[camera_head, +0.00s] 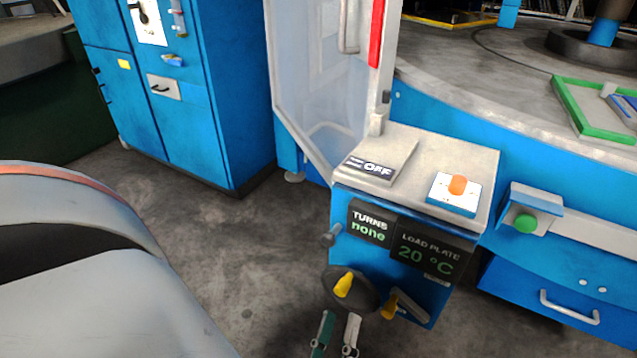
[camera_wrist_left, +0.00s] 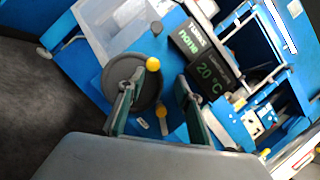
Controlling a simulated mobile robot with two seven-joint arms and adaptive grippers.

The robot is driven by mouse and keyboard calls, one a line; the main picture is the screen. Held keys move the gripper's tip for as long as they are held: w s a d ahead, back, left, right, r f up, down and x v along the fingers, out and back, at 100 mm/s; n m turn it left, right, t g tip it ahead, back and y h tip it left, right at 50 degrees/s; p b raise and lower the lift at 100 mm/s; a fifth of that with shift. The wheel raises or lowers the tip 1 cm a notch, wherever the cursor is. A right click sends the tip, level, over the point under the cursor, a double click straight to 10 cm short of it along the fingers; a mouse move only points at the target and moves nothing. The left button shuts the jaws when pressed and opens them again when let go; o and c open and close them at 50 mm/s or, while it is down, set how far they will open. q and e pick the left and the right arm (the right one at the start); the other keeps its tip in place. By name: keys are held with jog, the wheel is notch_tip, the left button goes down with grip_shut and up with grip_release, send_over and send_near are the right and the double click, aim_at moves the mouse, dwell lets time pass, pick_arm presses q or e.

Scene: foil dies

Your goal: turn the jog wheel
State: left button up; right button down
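The jog wheel (camera_head: 365,297) is a dark round disc with a yellow handle (camera_head: 343,285), low on the front of a blue and grey console. In the left wrist view the wheel (camera_wrist_left: 118,72) lies ahead, partly behind one finger, and its yellow knob (camera_wrist_left: 153,64) shows between the fingertips. My left gripper (camera_head: 337,322) is just below the wheel in the head view. Its fingers (camera_wrist_left: 157,80) are apart with nothing held between them. I cannot tell whether a finger touches the wheel. My right gripper is not in view.
A yellow lever (camera_head: 388,306) sits right of the wheel and a grey knob (camera_head: 331,236) above it. Displays read "TURNS none" (camera_head: 369,223) and "LOAD PLATE 20 °C" (camera_head: 427,252). An orange button (camera_head: 457,185) is on top. Floor (camera_head: 235,240) left of the console is clear.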

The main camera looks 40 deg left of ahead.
aim_at(340, 296)
pick_arm(q)
jog(key=shift+n+g+y, duration=0.3)
jog(key=shift+n+y, duration=0.1)
jog(key=shift+n, duration=0.5)
jog(key=x, duration=0.5)
jog(key=a+x, duration=0.1)
jog(key=x, duration=0.1)
jog(key=shift+w+a+f+p, duration=0.1)
jog(key=shift+f+p, duration=0.05)
jog(key=shift+p, duration=0.25)
jog(key=shift+c, duration=0.4)
grip_shut()
